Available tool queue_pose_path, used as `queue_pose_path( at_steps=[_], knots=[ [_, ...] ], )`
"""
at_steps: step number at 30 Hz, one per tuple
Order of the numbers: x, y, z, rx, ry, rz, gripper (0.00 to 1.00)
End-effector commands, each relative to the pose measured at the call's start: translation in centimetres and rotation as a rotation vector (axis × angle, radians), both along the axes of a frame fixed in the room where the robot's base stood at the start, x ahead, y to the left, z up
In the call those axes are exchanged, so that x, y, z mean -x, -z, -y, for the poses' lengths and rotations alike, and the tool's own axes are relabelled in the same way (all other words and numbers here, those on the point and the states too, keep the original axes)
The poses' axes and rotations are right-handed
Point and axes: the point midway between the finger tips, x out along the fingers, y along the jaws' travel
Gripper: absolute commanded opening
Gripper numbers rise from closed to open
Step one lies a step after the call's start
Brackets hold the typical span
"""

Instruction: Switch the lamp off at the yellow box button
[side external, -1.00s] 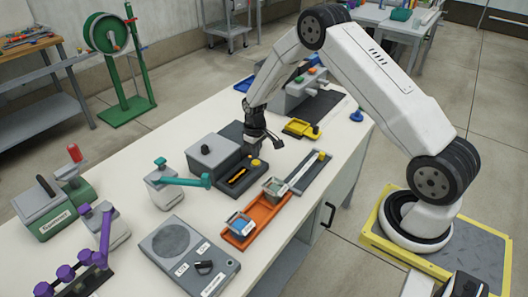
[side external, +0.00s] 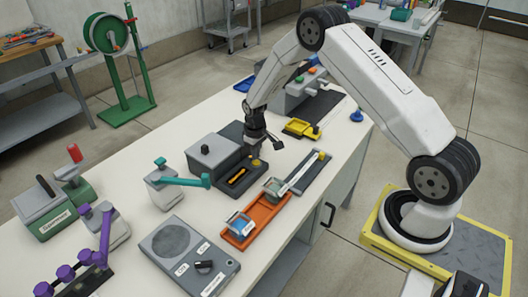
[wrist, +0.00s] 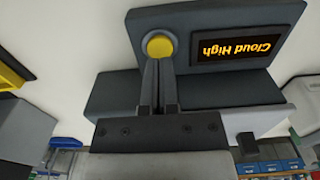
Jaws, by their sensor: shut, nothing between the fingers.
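A dark grey box (side external: 233,178) on the white bench carries a round yellow button (side external: 255,163) and a small display (side external: 237,175). In the wrist view the yellow button (wrist: 159,45) is beside the lit display (wrist: 237,49), which reads "Cloud High" upside down in amber. My gripper (side external: 255,153) is shut and empty, pointing down above the button. In the wrist view its fingertips (wrist: 159,62) are right at the button's near edge; I cannot tell whether they touch it. No lamp can be clearly made out.
A grey block with a knob (side external: 213,152) stands left of the button. A teal-handled device (side external: 165,185) stands left; a yellow tray (side external: 298,127) lies behind.

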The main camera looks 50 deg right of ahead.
Motion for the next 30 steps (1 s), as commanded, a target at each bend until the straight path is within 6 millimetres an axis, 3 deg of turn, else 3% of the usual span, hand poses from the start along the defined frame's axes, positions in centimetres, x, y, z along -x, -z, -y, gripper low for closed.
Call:
queue_pose_path(
  at_steps=[30],
  knots=[
    [-0.01,0.86,0.00,0.000,0.000,0.000,0.00]
  ],
)
